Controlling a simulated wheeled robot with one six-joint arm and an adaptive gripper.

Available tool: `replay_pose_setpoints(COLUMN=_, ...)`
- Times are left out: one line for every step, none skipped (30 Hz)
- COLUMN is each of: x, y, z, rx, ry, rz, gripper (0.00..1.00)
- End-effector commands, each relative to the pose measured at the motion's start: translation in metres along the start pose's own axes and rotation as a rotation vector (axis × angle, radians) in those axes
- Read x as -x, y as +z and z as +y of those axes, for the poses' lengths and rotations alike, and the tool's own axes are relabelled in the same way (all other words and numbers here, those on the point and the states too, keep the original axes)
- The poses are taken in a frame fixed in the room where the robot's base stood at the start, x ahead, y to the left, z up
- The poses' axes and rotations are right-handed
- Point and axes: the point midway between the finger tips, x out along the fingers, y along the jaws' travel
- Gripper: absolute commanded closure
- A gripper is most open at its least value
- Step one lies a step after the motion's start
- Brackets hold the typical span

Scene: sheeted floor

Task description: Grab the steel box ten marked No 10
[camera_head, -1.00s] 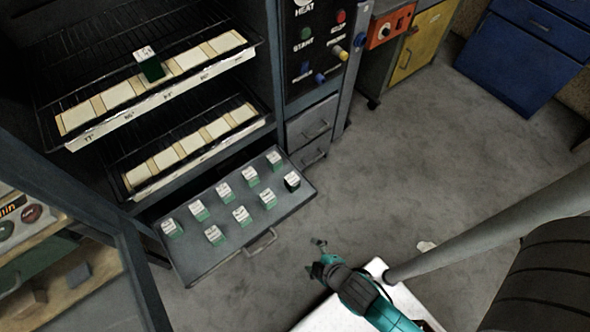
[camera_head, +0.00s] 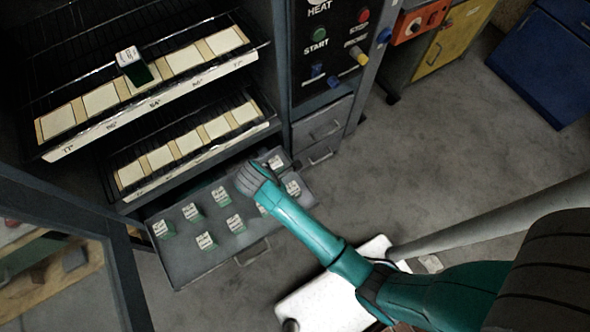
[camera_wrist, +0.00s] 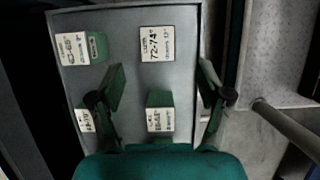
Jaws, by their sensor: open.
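Several small green boxes with white labelled tops stand on a pulled-out grey tray (camera_head: 190,268). One end box (camera_head: 292,188) shows at the tray's right end; its white top, with large handwriting, shows in the wrist view (camera_wrist: 157,43). No No 10 mark is readable, so I cannot tell which box is steel box ten. My gripper (camera_wrist: 160,88) is open above the tray. Its fingers lie on either side of the gap between that end box and a green box (camera_wrist: 160,118) nearer the palm. In the head view my wrist and arm hide some boxes.
An open cabinet has an upper shelf (camera_head: 60,150) bearing one dark green box (camera_head: 131,66), and a lower shelf (camera_head: 133,194). A control panel (camera_head: 338,45) stands right of it. The floor (camera_head: 420,150) to the right is clear.

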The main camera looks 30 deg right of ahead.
Motion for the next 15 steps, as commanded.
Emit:
replay_pose_setpoints(x=-0.002, y=0.000, z=0.000, rx=0.005, ry=-0.006, rz=-0.003, gripper=0.23)
replay_pose_setpoints(x=-0.004, y=0.000, z=0.000, rx=0.006, ry=-0.008, rz=-0.004, gripper=0.23)
replay_pose_setpoints(x=-0.009, y=0.000, z=0.000, rx=0.007, ry=-0.010, rz=-0.004, gripper=0.23)
replay_pose_setpoints(x=-0.013, y=0.000, z=0.000, rx=0.007, ry=-0.010, rz=-0.004, gripper=0.23)
replay_pose_setpoints(x=-0.018, y=0.001, z=0.000, rx=0.006, ry=-0.011, rz=-0.004, gripper=0.23)
replay_pose_setpoints(x=-0.024, y=0.000, z=0.000, rx=0.006, ry=-0.010, rz=-0.004, gripper=0.23)
replay_pose_setpoints(x=-0.029, y=0.000, z=-0.001, rx=0.006, ry=-0.010, rz=-0.004, gripper=0.23)
replay_pose_setpoints(x=-0.033, y=0.000, z=0.000, rx=0.005, ry=-0.009, rz=-0.004, gripper=0.23)
replay_pose_setpoints(x=-0.039, y=0.000, z=0.000, rx=0.005, ry=-0.009, rz=-0.004, gripper=0.23)
replay_pose_setpoints(x=-0.043, y=0.000, z=0.000, rx=0.005, ry=-0.009, rz=-0.004, gripper=0.23)
replay_pose_setpoints(x=-0.046, y=0.001, z=0.000, rx=0.004, ry=-0.008, rz=-0.003, gripper=0.23)
replay_pose_setpoints(x=-0.049, y=0.000, z=0.000, rx=0.004, ry=-0.007, rz=-0.003, gripper=0.23)
replay_pose_setpoints(x=-0.051, y=0.000, z=0.000, rx=0.004, ry=-0.008, rz=-0.003, gripper=0.23)
replay_pose_setpoints(x=-0.053, y=0.000, z=0.000, rx=0.005, ry=-0.007, rz=-0.003, gripper=0.23)
replay_pose_setpoints(x=-0.054, y=0.000, z=0.000, rx=0.005, ry=-0.007, rz=-0.003, gripper=0.23)
